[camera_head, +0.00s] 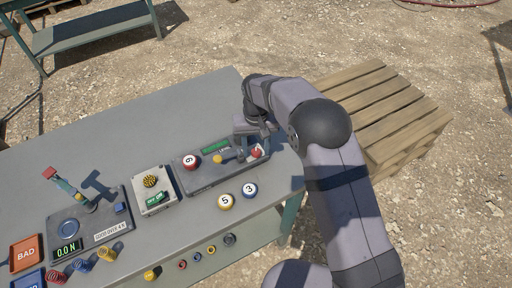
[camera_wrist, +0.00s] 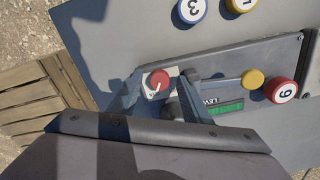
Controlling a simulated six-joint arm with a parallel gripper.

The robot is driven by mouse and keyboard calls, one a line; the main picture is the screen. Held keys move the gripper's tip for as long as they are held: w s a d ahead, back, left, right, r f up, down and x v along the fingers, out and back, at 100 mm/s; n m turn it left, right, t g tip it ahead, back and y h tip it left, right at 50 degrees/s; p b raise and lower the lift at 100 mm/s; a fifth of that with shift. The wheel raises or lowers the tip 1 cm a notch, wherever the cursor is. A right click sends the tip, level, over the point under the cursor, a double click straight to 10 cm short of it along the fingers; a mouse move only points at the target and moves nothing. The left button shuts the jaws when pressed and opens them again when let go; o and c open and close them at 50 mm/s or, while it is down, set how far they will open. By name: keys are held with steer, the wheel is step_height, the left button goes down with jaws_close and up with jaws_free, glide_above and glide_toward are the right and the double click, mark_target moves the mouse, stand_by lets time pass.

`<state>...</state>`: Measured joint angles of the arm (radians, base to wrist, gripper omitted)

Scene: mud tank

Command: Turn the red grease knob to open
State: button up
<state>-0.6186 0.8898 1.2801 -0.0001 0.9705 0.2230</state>
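The red grease knob (camera_head: 256,151) sits on a white plate at the right end of a dark grey panel (camera_head: 215,182) on the table. In the wrist view the red knob (camera_wrist: 158,79) shows a white pointer mark on its face. My gripper (camera_head: 258,134) is above that end of the panel. In the wrist view its two fingers (camera_wrist: 160,92) are apart, one to each side of the knob, with a gap visible around it. I cannot tell whether a finger touches the knob or how high the tips are.
A lever with a yellow end (camera_wrist: 252,79) lies right of the knob, near a green label (camera_wrist: 224,107). A wooden pallet (camera_head: 385,110) stands right.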

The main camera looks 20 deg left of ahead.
mark_target(256, 152)
steer(key=shift+r+b, duration=1.2)
steer(key=shift+r, duration=2.5)
steer(key=s+d+r+m, duration=0.1)
steer(key=s+d, duration=0.2)
steer(key=d, duration=0.6)
steer(key=s+d+m, duration=0.1)
steer(key=s+d, duration=0.1)
steer(key=d, duration=0.7)
steer(key=s+d+f+m, duration=0.2)
steer(key=s+d+f, duration=0.1)
steer(key=s+d, duration=0.9)
steer(key=s, duration=0.3)
steer(key=shift+s+d+m, duration=0.2)
steer(key=shift+s+m, duration=0.1)
steer(key=shift+s, duration=0.05)
steer(key=shift+f, duration=0.1)
steer(key=shift+c, duration=0.2)
